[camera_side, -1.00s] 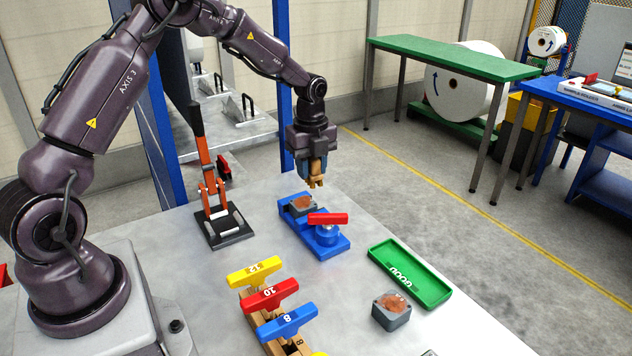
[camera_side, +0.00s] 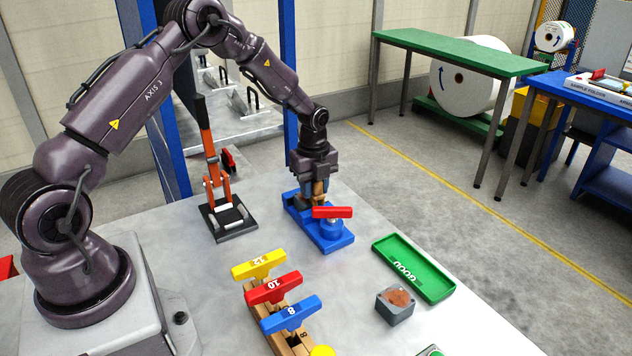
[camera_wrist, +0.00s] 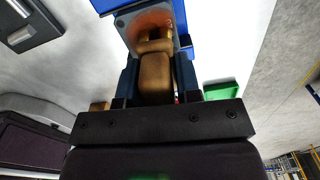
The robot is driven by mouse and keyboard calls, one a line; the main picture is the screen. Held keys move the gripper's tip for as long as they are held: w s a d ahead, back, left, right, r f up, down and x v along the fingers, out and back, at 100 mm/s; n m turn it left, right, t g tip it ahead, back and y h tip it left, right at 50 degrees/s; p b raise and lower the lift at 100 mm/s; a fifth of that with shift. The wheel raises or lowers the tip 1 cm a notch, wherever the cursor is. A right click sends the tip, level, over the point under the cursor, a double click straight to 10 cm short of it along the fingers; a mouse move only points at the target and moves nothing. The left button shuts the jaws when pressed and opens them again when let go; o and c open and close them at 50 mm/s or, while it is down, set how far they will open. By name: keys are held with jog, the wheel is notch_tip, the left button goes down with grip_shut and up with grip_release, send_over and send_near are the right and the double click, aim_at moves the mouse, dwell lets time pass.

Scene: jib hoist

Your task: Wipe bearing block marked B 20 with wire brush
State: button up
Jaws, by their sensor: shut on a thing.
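My gripper (camera_side: 318,184) is shut on a brown wire brush and holds it low over the blue clamp fixture (camera_side: 330,238) with the red handle. In the wrist view the brush (camera_wrist: 155,76) points at a grey bearing block with a rusty orange top (camera_wrist: 150,20), seated in the fixture. The brush end overlaps the rusty face; whether it touches cannot be told. In the side view my gripper mostly hides this block. A second grey block with a rusty top (camera_side: 396,303) sits loose on the table. No B 20 marking is readable on either block.
A green GOOD tray (camera_side: 414,268) lies at the right. A rack with yellow, red and blue T-handles (camera_side: 288,315) stands in front. An orange-levered toggle press (camera_side: 216,195) stands left of the fixture.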

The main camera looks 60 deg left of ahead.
jog(key=shift+s+a+f, duration=0.1)
jog(key=shift+a+f, duration=0.05)
jog(key=shift+a, duration=1.25)
jog(key=shift+a+f, duration=0.1)
jog(key=shift+a, duration=1.25)
jog(key=shift+d, duration=3.45)
jog(key=shift+s+a, duration=0.35)
jog(key=shift+a, duration=2.95)
jog(key=shift+d, duration=3.2)
jog(key=shift+r, duration=4.15)
